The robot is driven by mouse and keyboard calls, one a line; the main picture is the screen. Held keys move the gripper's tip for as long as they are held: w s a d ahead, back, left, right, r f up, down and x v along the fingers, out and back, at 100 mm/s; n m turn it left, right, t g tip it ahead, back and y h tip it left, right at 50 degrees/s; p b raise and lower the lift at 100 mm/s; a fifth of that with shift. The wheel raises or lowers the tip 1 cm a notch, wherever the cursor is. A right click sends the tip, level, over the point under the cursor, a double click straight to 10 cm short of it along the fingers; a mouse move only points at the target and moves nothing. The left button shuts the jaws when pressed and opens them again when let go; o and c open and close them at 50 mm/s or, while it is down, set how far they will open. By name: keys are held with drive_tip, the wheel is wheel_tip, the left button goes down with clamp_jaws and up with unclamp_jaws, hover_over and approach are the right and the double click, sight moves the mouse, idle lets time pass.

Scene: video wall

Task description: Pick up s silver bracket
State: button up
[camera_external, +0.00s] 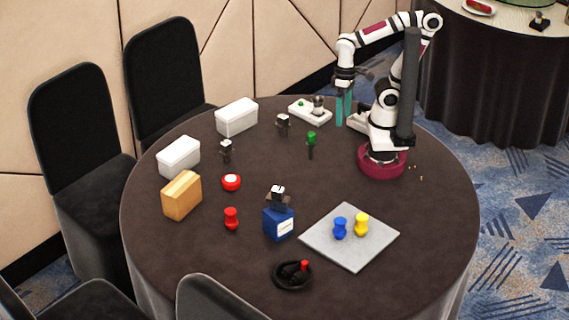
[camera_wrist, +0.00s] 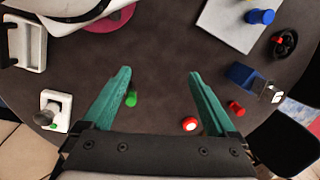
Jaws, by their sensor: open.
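No piece stands out clearly as a silver bracket. Several small dark pieces with pale or silvery parts are candidates: one (camera_external: 283,122) near the back, one (camera_external: 226,150) by the white boxes, and one (camera_external: 278,195) on top of the blue box (camera_external: 279,224). The last also shows at the right of the wrist view (camera_wrist: 271,95). They are too small to identify. My gripper (camera_external: 344,110) has teal fingers pointing down at the table's back right. In the wrist view, its fingers (camera_wrist: 158,76) are wide apart with nothing held between them.
A green-topped piece (camera_external: 311,144) stands near my gripper. A white tray (camera_external: 310,111) with a knob is behind. White boxes (camera_external: 237,117), a tan box (camera_external: 181,195), a red button (camera_external: 231,182), and a grey plate (camera_external: 350,237) with pegs surround clear central table.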

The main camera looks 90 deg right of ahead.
drive_tip(key=w+a+f+t, duration=0.1)
drive_tip(key=w+a+t, duration=0.15)
drive_tip(key=w, duration=0.45)
drive_tip(key=w+a+f+m+t+y, duration=0.15)
drive_tip(key=w+a, duration=0.25)
drive_tip(key=w, duration=0.4)
drive_tip(key=w+a+f+t+h, duration=0.1)
drive_tip(key=w+a+t, duration=0.15)
drive_tip(key=w, duration=0.45)
drive_tip(key=m+t+h, duration=0.2)
drive_tip(key=t+h, duration=0.1)
drive_tip(key=h, duration=1)
approach(229, 151)
drive_tip(key=shift+y, duration=0.25)
drive_tip(key=x, duration=1.1)
drive_tip(key=shift+w+d+r, duration=0.1)
drive_tip(key=shift+d, duration=0.25)
clamp_jaws()
